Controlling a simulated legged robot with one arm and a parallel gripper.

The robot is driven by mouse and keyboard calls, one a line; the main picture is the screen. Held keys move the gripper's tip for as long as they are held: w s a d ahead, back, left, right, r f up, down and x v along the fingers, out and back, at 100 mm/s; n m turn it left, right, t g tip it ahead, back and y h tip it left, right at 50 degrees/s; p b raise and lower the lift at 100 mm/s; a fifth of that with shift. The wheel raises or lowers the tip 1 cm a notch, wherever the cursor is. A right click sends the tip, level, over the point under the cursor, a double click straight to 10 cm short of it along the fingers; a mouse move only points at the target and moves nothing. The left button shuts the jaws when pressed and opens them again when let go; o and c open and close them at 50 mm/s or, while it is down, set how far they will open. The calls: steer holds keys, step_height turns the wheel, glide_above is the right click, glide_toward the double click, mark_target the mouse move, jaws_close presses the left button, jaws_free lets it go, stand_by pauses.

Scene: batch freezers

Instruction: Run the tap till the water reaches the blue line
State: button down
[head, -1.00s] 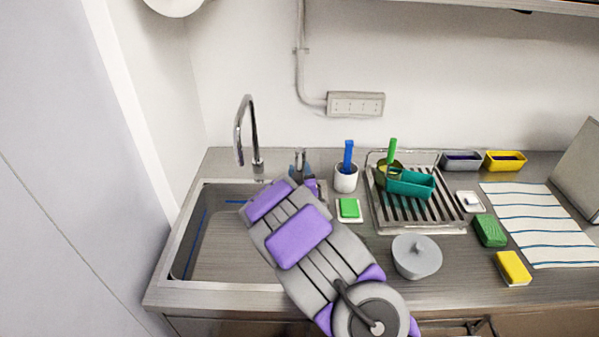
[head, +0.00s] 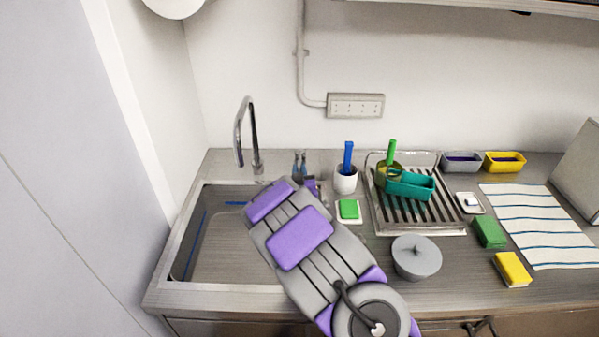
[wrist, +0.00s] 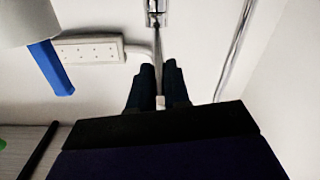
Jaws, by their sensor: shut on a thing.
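The tall chrome tap (head: 253,135) stands behind the left sink (head: 225,250). No stream shows below its spout in the head view. A blue line (head: 192,245) runs along the sink's left wall and shows again on the back wall. I cannot make out a water level, and my arm covers the sink's right side. My gripper (head: 300,165) is right of the tap, at the back of the counter. In the wrist view, its dark fingers (wrist: 158,85) are shut around a thin upright metal rod (wrist: 157,50), apparently the tap's lever. Its pale end shows between them.
Right of my gripper stand a white cup (head: 346,183) with a blue-handled brush and a green sponge (head: 349,209) on a dish. A drying rack (head: 420,226) and a grey lidded pot (head: 416,258) are beyond. A wall socket (head: 355,105) is above.

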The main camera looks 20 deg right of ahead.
steer(key=shift+f, duration=0.1)
steer(key=shift+s+d+n+t+y+p, duration=0.2)
steer(key=shift+d+n+y+p, duration=0.85)
steer(key=shift+d+y+p, duration=0.45)
steer(key=shift+s+d+n+t+y+p, duration=0.1)
steer(key=shift+s+d+n+y+p, duration=0.1)
steer(key=shift+d+n+y+p, duration=1.2)
steer(key=shift+a+m+y+b, duration=0.25)
steer(key=shift+m+y+b, duration=0.05)
steer(key=shift+m, duration=0.05)
steer(key=shift+f, duration=0.1)
steer(key=c, duration=1.1)
jaws_free()
steer(key=shift+w, duration=0.1)
